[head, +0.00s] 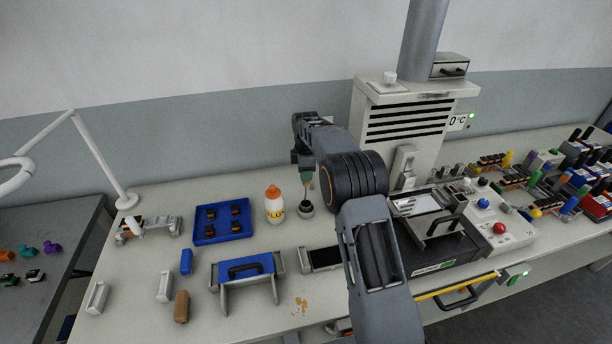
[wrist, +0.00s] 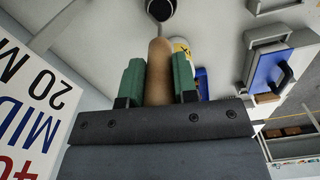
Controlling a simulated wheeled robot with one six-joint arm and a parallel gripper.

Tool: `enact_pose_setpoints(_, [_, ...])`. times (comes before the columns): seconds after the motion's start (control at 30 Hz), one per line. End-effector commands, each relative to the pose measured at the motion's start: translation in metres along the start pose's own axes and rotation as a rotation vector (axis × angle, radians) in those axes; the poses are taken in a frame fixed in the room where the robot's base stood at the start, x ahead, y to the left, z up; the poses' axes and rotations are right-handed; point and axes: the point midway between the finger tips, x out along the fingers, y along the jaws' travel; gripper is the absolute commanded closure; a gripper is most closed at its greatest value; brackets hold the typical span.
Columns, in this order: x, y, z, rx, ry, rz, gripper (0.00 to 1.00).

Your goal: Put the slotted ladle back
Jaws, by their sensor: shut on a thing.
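My gripper (head: 304,173) hangs over the back middle of the bench, and its green fingers (wrist: 158,85) are shut on the tan handle of the slotted ladle (wrist: 160,65). In the wrist view the ladle's thin shaft runs from the handle to a dark round opening or head. In the head view the ladle (head: 306,190) points down at a small round grey holder (head: 306,211) with a dark top, which also shows in the wrist view (wrist: 160,9). The ladle's slotted end cannot be made out. I cannot tell whether it is in the holder or just above it.
An orange-capped bottle (head: 275,206) stands just left of the holder. A blue tray (head: 204,237) with small dark parts lies further left. A blue-topped fixture (head: 245,268) stands in front. A vented cabinet (head: 404,130) rises behind on the right. Orange crumbs (head: 300,305) lie near the front.

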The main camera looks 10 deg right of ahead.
Motion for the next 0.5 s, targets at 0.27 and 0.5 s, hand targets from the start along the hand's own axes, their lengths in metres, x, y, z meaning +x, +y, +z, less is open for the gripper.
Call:
enact_pose_setpoints(0.27, [0.018, -0.001, 0.001, 0.000, 0.000, -0.001, 0.97])
enact_pose_setpoints(0.5, [0.019, -0.001, 0.001, 0.000, 0.000, -0.001, 0.97])
